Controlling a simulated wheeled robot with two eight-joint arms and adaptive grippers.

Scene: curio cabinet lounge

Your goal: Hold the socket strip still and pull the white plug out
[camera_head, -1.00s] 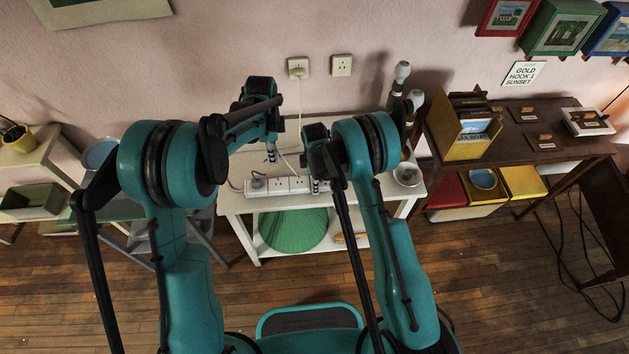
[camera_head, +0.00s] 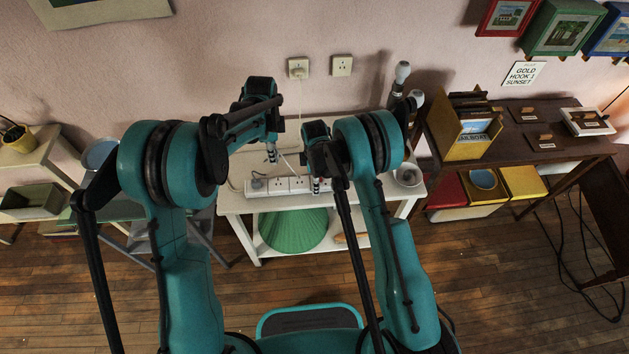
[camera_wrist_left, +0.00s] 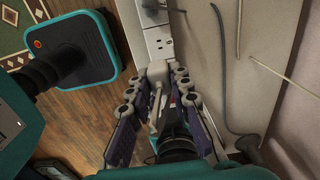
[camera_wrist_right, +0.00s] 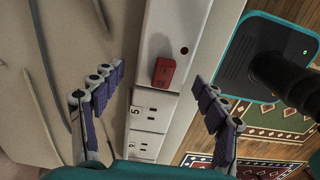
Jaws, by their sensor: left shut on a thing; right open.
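The white socket strip (camera_head: 290,186) lies along the front of a white table. In the right wrist view, its red switch (camera_wrist_right: 163,72) and numbered sockets (camera_wrist_right: 151,112) show. My left gripper (camera_head: 271,154) is above and behind the strip's left part. In the left wrist view it is shut on the pale plug (camera_wrist_left: 158,74), with a cord running back from it. I cannot tell whether that plug touches the strip. My right gripper (camera_wrist_right: 158,84) is open, its fingers apart on both sides of the strip near the switch; it also shows in the head view (camera_head: 316,184).
A grey plug (camera_head: 257,182) sits at the strip's left end. Loose cords lie on the table top (camera_head: 233,205). A metal bowl (camera_head: 408,175) stands at its right end. A green round thing (camera_head: 293,230) is below. A dark shelf (camera_head: 540,150) stands to the right.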

